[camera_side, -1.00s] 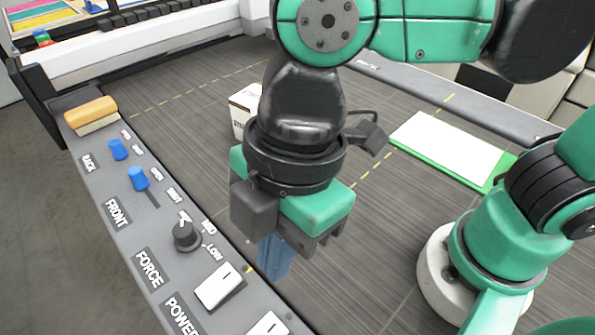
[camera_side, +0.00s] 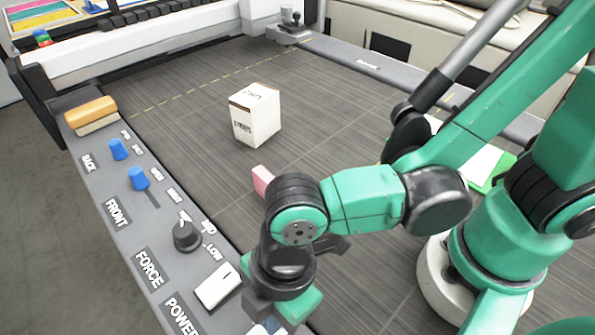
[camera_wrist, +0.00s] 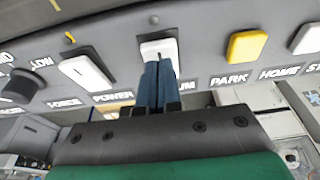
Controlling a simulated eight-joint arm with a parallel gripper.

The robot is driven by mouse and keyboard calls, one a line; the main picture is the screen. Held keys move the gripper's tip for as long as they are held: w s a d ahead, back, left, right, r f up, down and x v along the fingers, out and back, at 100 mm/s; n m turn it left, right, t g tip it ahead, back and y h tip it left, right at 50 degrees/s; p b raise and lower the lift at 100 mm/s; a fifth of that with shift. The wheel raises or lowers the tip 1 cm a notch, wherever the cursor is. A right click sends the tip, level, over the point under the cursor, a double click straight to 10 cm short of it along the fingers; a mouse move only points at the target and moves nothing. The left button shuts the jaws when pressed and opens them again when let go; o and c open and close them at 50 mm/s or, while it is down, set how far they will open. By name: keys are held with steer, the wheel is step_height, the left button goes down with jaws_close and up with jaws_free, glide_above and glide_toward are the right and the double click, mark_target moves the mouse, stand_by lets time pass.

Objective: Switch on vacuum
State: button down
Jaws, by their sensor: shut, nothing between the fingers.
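The vacuum switch (camera_wrist: 160,47) is a white rocker on the grey control panel, seen in the wrist view. Its label is mostly covered by my fingers; only the last letters "UM" show. My gripper (camera_wrist: 159,68) has blue fingers shut together, empty. Their tips overlap the lower edge of the switch in the wrist view; I cannot tell whether they touch it. In the side view my gripper's body is low over the panel at the bottom edge and hides most of this switch. I cannot tell which way the rocker is tipped.
The white power switch (camera_side: 218,286) and the black force knob (camera_side: 187,236) are beside it. A yellow button (camera_wrist: 246,46) labelled PARK is on the other side. Two blue sliders, a white box (camera_side: 254,116) and a pink block (camera_side: 262,180) stand farther off. The dark bed is mostly clear.

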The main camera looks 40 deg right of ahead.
steer(key=shift+f, duration=0.3)
steer(key=shift+d+f, duration=0.2)
steer(key=shift+f, duration=0.2)
steer(key=shift+a+r, duration=0.1)
steer(key=shift+a, duration=0.05)
steer(key=shift+a+r, duration=0.3)
steer(key=shift+a, duration=0.25)
steer(key=shift+d+r, duration=0.1)
steer(key=shift+r, duration=0.5)
steer(key=d+v, duration=0.2)
steer(key=v, duration=1)
steer(key=shift+d, duration=0.45)
